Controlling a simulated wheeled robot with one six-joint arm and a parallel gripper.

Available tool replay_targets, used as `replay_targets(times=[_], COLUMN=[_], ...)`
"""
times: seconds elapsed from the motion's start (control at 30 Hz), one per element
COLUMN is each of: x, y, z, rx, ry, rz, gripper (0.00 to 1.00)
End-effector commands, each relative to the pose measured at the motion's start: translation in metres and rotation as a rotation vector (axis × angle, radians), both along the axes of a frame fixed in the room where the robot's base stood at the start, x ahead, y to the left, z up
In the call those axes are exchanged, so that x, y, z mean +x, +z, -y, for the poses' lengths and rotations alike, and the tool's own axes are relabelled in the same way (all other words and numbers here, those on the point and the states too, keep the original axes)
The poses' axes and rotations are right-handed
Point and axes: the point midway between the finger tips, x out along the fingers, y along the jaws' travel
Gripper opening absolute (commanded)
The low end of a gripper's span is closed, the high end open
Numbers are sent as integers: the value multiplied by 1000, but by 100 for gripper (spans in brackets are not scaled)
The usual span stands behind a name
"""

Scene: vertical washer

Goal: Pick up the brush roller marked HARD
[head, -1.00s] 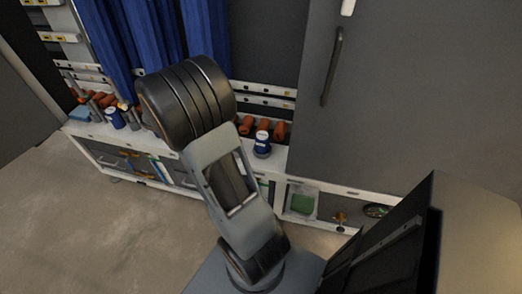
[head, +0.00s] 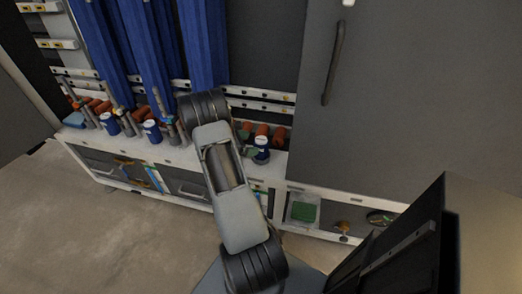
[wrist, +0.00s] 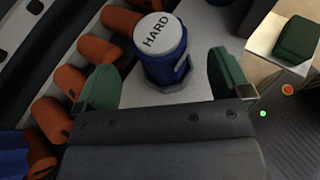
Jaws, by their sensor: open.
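The brush roller marked HARD (wrist: 158,38) stands upright in the wrist view, with a blue body and a white top. In the head view this blue roller (head: 262,146) stands on the white shelf, beside the end of my arm. My gripper (wrist: 162,64) is open, with one green finger on each side of the roller's near side. The roller is between or just beyond the fingertips; I cannot tell exactly how deep it sits. No grip on it shows. In the head view my arm partly hides the gripper.
Several orange cylinders (wrist: 66,82) lie in a row left of the roller. Other blue rollers (head: 152,131) stand farther left on the shelf (head: 180,158). Blue curtains (head: 205,45) hang behind. A grey door (head: 400,90) is at right. A green block (wrist: 297,38) lies at the right.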

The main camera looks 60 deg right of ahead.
Motion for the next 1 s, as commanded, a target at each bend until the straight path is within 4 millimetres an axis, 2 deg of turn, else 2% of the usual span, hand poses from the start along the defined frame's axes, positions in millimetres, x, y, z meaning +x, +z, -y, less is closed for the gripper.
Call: replay_targets(times=[0.27,0.6,0.93,1.0], x=[-9,-31,-33,-33], y=[-6,-20,-21,-21], z=[13,44,47,47], rx=[1,1,0,0], ry=[-1,-1,1,1], rz=[1,1,2,2], gripper=[96,96,96,89])
